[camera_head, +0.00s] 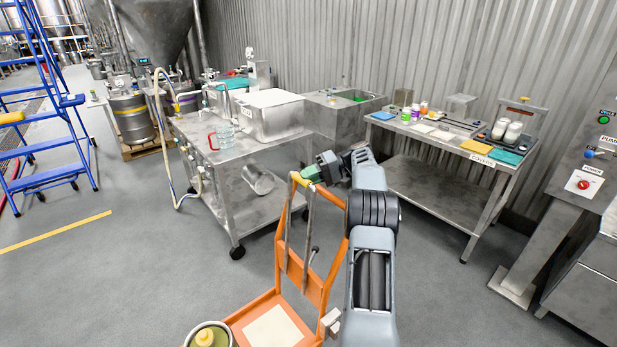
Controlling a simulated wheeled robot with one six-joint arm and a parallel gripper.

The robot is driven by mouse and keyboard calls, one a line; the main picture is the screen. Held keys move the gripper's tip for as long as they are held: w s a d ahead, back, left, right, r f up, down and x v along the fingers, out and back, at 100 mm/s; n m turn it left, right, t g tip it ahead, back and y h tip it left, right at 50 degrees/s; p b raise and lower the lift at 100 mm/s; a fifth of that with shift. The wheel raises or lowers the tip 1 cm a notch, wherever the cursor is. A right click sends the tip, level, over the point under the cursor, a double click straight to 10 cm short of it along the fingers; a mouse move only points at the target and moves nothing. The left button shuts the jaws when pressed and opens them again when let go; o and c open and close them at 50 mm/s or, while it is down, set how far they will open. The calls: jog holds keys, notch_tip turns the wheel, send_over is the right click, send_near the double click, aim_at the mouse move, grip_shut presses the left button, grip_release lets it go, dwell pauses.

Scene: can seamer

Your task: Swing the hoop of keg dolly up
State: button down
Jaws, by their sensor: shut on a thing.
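The orange keg dolly (316,284) stands on the floor at the bottom centre, with an upright frame and a low deck. My gripper (316,171) reaches in from the right and is shut at the green grip. My arm hides part of the dolly's right side, and the fingertips show only small.
A steel table (217,148) with a jug (222,135) stands just behind the dolly. A second table (435,190) holds small goods at the right. A control panel (585,183) stands at far right. A blue ladder (38,150) is at left. Floor at left is clear.

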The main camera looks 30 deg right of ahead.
jog(key=c, duration=1.1)
grip_release()
jog(key=shift+d+f, duration=0.2)
jog(key=shift+f, duration=0.85)
jog(key=shift+o, duration=0.2)
jog(key=shift+r, duration=0.25)
